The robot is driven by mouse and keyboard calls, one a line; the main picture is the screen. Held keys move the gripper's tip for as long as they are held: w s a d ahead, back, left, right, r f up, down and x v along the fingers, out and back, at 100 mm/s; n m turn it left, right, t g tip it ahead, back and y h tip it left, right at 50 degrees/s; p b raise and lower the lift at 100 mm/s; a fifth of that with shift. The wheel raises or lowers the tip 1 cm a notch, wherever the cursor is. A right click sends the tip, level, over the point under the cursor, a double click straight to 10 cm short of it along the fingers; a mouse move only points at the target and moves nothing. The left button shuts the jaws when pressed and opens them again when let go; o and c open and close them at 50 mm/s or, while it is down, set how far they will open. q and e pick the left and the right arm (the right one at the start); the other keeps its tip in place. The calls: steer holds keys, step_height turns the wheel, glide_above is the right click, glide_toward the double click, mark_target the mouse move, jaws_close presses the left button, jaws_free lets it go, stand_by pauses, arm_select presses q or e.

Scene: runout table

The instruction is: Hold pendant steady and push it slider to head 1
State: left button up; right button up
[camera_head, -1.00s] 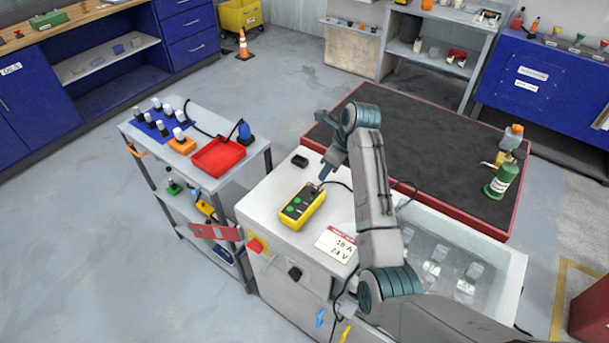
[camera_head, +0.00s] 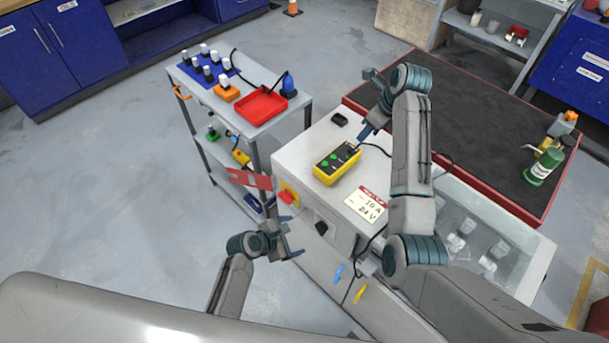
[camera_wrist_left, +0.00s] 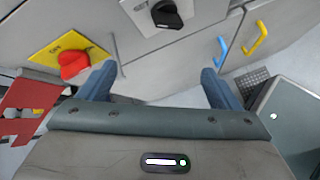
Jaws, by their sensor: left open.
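The pendant (camera_head: 337,163) is a yellow box with a dark face and green buttons, lying on the white cabinet top. Small dark controls sit toward its far end; the slider's setting is too small to tell. My right gripper (camera_head: 368,104) is open just beyond the pendant, its lower finger close to the pendant's far right end; whether they touch is unclear. My left gripper (camera_head: 291,238) is open and empty in front of the cabinet, lower than its top. In the left wrist view its two fingers (camera_wrist_left: 158,86) are wide apart, facing the cabinet front.
The cabinet front carries a red knob on a yellow plate (camera_wrist_left: 75,62), a black knob (camera_wrist_left: 168,14), and blue and yellow handles. A black block (camera_head: 339,119) and a label card (camera_head: 367,204) lie on the top. A cart with a red tray (camera_head: 262,104) stands left.

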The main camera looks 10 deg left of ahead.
mark_target(330, 165)
arm_select(q)
steer(key=w+d+r+n+t+h, duration=0.1)
steer(key=w+r+n+t, duration=0.15)
steer(key=w+r, duration=0.45)
steer(key=w+d+r+n+t+h, duration=0.15)
steer(key=r+n, duration=0.25)
steer(key=r, duration=0.6)
steer(key=shift+y, duration=0.45)
steer(key=x, duration=1.1)
steer(key=shift+w+d+r, duration=0.1)
steer(key=shift+w+r, duration=0.1)
steer(key=shift+r, duration=0.1)
steer(key=shift+c, duration=0.4)
steer(key=c, duration=1.4)
